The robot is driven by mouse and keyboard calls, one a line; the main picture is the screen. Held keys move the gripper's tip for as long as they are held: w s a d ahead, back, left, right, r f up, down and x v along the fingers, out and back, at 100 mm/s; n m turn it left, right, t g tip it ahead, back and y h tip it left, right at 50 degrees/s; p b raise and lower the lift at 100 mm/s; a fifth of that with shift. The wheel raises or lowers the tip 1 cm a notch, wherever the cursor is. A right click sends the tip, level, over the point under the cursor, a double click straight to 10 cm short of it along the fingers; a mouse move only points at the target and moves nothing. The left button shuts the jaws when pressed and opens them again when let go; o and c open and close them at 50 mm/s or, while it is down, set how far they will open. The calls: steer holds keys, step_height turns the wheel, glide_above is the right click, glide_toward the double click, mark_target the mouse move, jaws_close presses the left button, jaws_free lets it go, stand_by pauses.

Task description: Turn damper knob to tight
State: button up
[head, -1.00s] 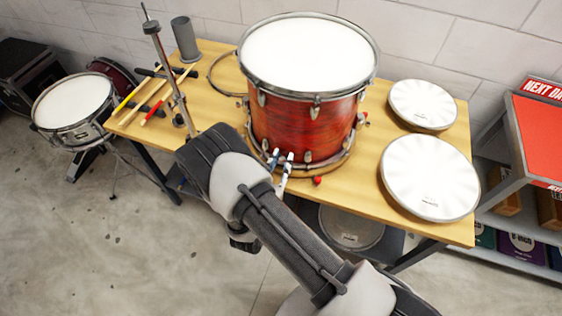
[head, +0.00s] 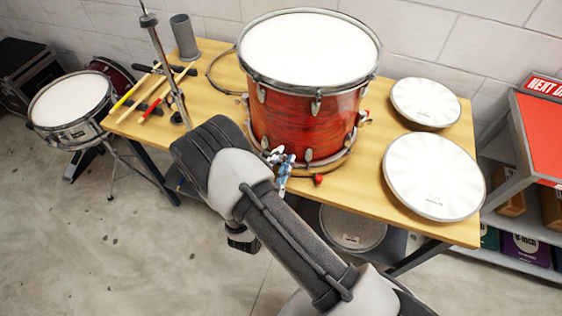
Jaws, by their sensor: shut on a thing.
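The red drum (head: 305,118) with a white head stands upright on the wooden bench. My gripper (head: 281,166) is at the lower front of its shell, with its fingers closed. The damper knob is between the fingers and mostly hidden by them, so its setting cannot be read. A small red piece (head: 318,180) on a dark stem shows just right of the fingers, low in front of the drum. I cannot tell whether it is part of the knob.
Two white round pads (head: 433,177) lie on the right of the bench (head: 355,215). A metal stand (head: 165,60), a grey cup (head: 184,37) and drumsticks (head: 137,90) are at the left. A snare drum (head: 70,100) stands on the floor beyond. A red-topped shelf (head: 540,135) is at the far right.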

steer(key=m+b, duration=0.2)
steer(key=m, duration=0.3)
steer(key=shift+f+m+b, duration=0.1)
steer(key=shift+m+b, duration=0.2)
steer(key=shift+b, duration=0.05)
steer(key=m+b, duration=0.3)
steer(key=m, duration=0.1)
steer(key=m+b, duration=0.1)
steer(key=m, duration=0.3)
steer(key=shift+b, duration=0.35)
steer(key=shift+r+m, duration=0.15)
steer(key=shift+m, duration=1)
steer(key=shift+r+m, duration=0.1)
steer(key=shift+m, duration=1.05)
steer(key=o, duration=1)
steer(key=shift+o, duration=0.2)
